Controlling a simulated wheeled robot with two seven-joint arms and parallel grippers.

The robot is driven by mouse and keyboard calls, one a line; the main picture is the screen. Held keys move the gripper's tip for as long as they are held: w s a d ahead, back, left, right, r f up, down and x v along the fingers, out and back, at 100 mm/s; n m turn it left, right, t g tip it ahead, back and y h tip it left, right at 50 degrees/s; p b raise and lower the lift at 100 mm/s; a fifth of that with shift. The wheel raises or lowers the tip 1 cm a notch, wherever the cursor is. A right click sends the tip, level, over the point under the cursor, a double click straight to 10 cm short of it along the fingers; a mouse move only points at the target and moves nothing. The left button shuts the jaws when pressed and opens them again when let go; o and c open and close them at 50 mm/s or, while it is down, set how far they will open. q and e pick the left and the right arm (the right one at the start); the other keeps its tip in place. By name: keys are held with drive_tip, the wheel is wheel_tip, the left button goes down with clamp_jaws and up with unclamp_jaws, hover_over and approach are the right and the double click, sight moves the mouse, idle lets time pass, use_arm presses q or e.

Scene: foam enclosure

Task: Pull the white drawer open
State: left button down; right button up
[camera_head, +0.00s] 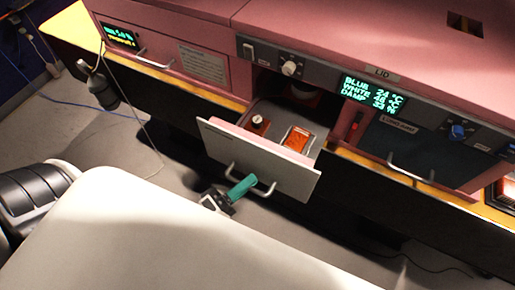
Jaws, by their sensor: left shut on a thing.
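The white drawer (285,178) stands pulled out from the pink enclosure, and its inside shows. Its light front panel has a curved metal bar handle (265,190) low on it. My left gripper (240,188), with green fingers, is at the left part of this handle and shut on it. Inside the drawer are an orange item (297,139) and a small round-topped item (257,122) on an orange-brown base. My right gripper is not in view.
The pink enclosure (340,32) carries a lit display (371,94), knobs and other closed fronts with handles (411,167). A yellow-edged bench (345,158) runs below it. A cable (148,130) hangs at the left.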

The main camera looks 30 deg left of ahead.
use_arm(q)
drive_tip(key=shift+s+a, duration=0.1)
drive_tip(key=shift+s, duration=1.5)
drive_tip(key=c, duration=1.5)
unclamp_jaws()
drive_tip(key=b+v, duration=0.3)
drive_tip(key=v, duration=0.9)
drive_tip(key=shift+b, duration=0.3)
